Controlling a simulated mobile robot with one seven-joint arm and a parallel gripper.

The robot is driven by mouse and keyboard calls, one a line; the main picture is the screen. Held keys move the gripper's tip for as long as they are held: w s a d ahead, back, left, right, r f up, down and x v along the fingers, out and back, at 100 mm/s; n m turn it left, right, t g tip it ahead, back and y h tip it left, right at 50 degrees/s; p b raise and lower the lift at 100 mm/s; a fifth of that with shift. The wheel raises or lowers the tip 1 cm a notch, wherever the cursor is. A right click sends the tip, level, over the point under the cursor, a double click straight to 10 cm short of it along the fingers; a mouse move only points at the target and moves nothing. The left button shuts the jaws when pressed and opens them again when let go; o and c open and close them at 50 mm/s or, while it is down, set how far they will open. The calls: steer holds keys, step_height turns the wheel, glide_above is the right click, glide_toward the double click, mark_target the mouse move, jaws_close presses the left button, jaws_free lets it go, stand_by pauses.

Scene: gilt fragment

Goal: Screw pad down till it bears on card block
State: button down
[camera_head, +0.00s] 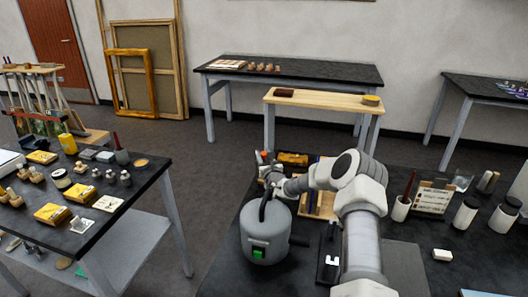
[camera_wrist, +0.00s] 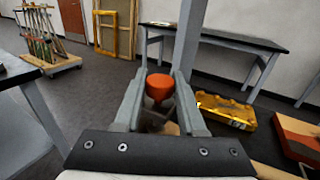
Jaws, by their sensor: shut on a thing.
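My gripper (camera_wrist: 160,84) is shut on an orange-red knob (camera_wrist: 159,90), which sits between its two grey fingers in the wrist view. In the head view my gripper (camera_head: 270,173) is at the far left part of the dark work table, beyond a grey canister. A bit of orange (camera_head: 264,156) shows beside it. A grey upright post (camera_wrist: 188,45) rises just behind the knob in the wrist view. A gilt fragment (camera_wrist: 226,112) lies right of the fingers; it also shows in the head view (camera_head: 292,158). I cannot make out the pad or the card block.
Jars (camera_head: 466,215) stand on the right. A crowded side table (camera_head: 150,180) is at left, across open floor.

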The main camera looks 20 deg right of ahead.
mark_target(264, 153)
steer(key=c, duration=0.5)
jaws_free()
steer(key=shift+a, duration=0.1)
steer(key=shift+r, duration=0.45)
step_height(264, 153, up, 3)
steer(key=shift+r, duration=0.15)
steer(key=s+d+r, duration=0.6)
steer(key=s+d, duration=0.2)
steer(key=shift+d+r+p, duration=0.3)
steer(key=shift+d+r, duration=0.1)
